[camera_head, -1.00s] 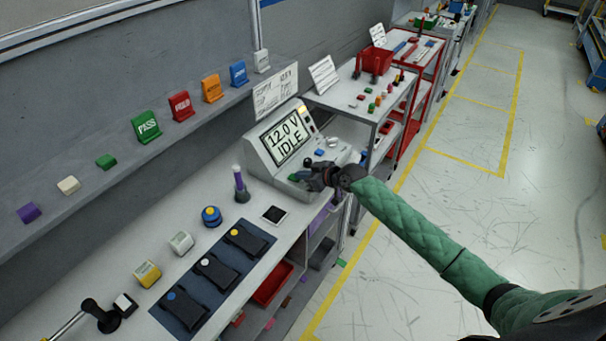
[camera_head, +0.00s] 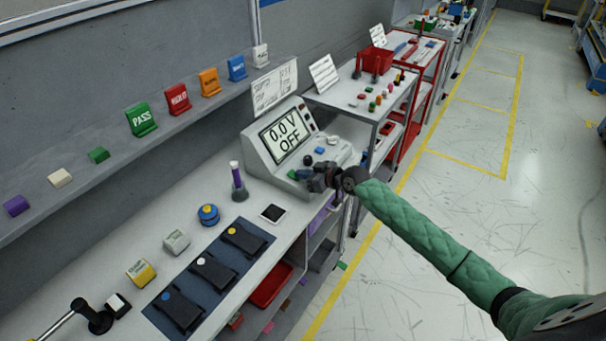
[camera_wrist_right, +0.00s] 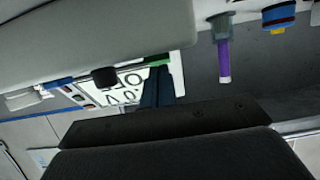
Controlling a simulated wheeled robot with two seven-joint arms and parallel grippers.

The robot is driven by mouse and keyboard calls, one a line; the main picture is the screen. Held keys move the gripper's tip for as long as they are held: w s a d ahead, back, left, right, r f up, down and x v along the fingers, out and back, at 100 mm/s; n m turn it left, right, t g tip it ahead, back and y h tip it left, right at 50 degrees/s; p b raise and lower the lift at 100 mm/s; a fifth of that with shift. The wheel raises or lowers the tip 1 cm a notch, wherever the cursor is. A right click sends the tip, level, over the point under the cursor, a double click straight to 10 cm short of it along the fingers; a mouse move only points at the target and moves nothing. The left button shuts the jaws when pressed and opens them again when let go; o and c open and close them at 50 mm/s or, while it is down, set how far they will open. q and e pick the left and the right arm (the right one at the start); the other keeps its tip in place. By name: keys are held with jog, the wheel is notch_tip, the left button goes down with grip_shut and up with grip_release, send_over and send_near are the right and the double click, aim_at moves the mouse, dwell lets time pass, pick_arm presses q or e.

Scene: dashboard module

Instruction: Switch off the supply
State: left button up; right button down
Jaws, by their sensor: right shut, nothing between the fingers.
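The supply (camera_head: 262,150) is a grey sloped box on the bench, and its screen (camera_head: 286,134) reads "0.0 V OFF". The screen also shows upside down and partly covered in the right wrist view (camera_wrist_right: 122,92). My right gripper (camera_head: 308,177) is shut and empty at the lower front of the supply's control panel, close to a green part (camera_head: 293,175). I cannot tell whether the fingertips touch the panel. The gripper hides some of the lower controls. My left gripper is not in view.
A blue mat (camera_head: 238,272) with black modules lies nearer. A shelf (camera_head: 120,172) with coloured signs runs behind. The floor aisle at right is free.

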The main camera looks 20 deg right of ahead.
jog(key=shift+r, duration=0.2)
jog(key=shift+r+p, duration=0.3)
jog(key=shift+r, duration=0.3)
